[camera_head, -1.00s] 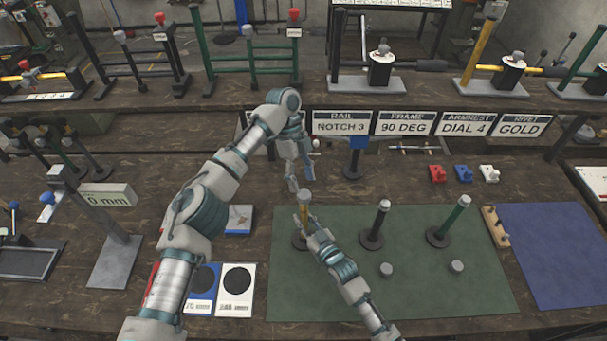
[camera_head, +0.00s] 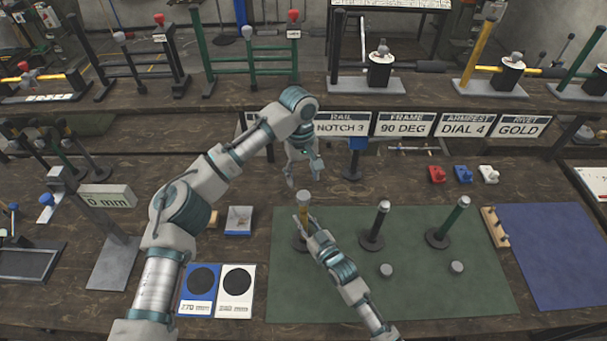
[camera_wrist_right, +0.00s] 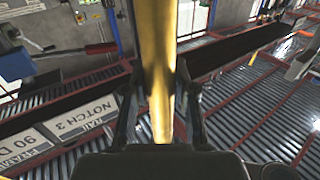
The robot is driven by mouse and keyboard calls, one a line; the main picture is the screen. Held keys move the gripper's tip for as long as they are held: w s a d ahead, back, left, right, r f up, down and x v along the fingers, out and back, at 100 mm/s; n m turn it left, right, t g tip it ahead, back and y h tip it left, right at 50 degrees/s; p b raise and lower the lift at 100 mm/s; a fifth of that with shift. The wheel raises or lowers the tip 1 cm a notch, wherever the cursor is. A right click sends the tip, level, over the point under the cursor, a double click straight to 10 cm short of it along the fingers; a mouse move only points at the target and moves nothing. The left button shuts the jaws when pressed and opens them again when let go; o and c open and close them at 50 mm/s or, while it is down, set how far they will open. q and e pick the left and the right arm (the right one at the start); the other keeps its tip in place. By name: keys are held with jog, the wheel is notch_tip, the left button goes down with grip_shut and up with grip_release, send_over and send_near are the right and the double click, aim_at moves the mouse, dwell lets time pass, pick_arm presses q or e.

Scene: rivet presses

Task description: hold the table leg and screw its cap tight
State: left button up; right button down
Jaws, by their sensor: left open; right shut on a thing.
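The gold table leg (camera_head: 304,210) stands upright on a dark round base at the left of the green mat (camera_head: 420,290); it also fills the middle of the right wrist view (camera_wrist_right: 158,60). Its top end (camera_head: 304,195) looks greyish, but the cap is too small to make out clearly. My right gripper (camera_head: 304,222) is shut around the leg below its top, with one finger on each side in the wrist view (camera_wrist_right: 160,110). My left gripper (camera_head: 304,179) is open, pointing down just above and behind the leg's top, apart from it as far as I can tell.
A dark leg (camera_head: 378,225) and a green leg (camera_head: 453,220) stand to the right. Two loose grey caps, one (camera_head: 386,270) left of the other (camera_head: 457,267), lie on the mat. A blue-topped post (camera_head: 356,158) stands behind. The blue mat (camera_head: 555,250) is clear.

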aim_at(303, 195)
pick_arm(q)
jog(key=n, duration=0.4)
jog(key=shift+s+r+n+t, duration=0.1)
jog(key=shift+r+n+t, duration=0.05)
jog(key=shift+n+t, duration=0.15)
jog(key=n, duration=0.5)
jog(key=shift+s+r, duration=0.1)
jog(key=shift+y, duration=0.3)
jog(key=shift+f, duration=4.05)
